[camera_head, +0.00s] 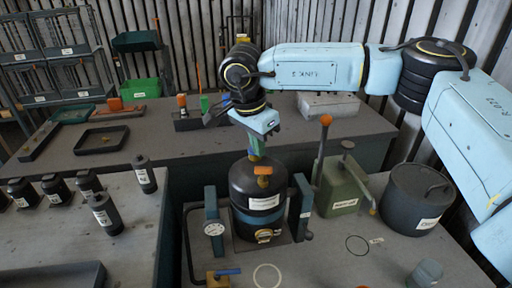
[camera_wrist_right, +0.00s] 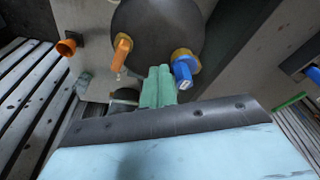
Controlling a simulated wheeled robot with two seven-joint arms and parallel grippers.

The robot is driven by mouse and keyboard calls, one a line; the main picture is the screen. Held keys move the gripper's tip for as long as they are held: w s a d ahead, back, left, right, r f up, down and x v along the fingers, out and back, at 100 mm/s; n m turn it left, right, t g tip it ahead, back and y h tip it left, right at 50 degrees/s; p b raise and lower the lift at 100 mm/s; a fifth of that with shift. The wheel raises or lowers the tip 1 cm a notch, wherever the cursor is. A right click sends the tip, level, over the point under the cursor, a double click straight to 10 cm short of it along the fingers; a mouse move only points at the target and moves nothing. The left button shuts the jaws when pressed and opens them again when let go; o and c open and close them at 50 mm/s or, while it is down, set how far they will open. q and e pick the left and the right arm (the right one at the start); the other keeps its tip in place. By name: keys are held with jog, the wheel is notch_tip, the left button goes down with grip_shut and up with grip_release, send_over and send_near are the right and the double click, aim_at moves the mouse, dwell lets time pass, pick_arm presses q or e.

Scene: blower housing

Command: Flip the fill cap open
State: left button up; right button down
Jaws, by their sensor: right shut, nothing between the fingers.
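A black cylindrical housing (camera_head: 258,207) with a white label stands upright on the grey bench; a small orange piece (camera_head: 264,171) sits on its top. I cannot tell for certain which part is the fill cap. My right gripper (camera_head: 256,150) points down just above the housing's top, close behind the orange piece. In the wrist view its green fingers (camera_wrist_right: 158,86) are together and empty. That view shows a dark round surface (camera_wrist_right: 155,28), an orange lever (camera_wrist_right: 121,54) left of the fingertips and a blue piece (camera_wrist_right: 183,71) with a brass collar to the right. Contact is unclear. My left gripper is out of view.
A dial gauge (camera_head: 214,229) stands left of the housing. A green can (camera_head: 341,188) and a dark lidded pot (camera_head: 413,198) stand right. A brass valve with a blue handle (camera_head: 228,271) is in front. Several small black bottles stand on the left bench.

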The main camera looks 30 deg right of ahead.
jog(key=shift+f+b, duration=0.3)
jog(key=shift+f, duration=0.35)
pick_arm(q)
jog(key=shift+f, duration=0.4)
pick_arm(e)
jog(key=shift+w, duration=0.1)
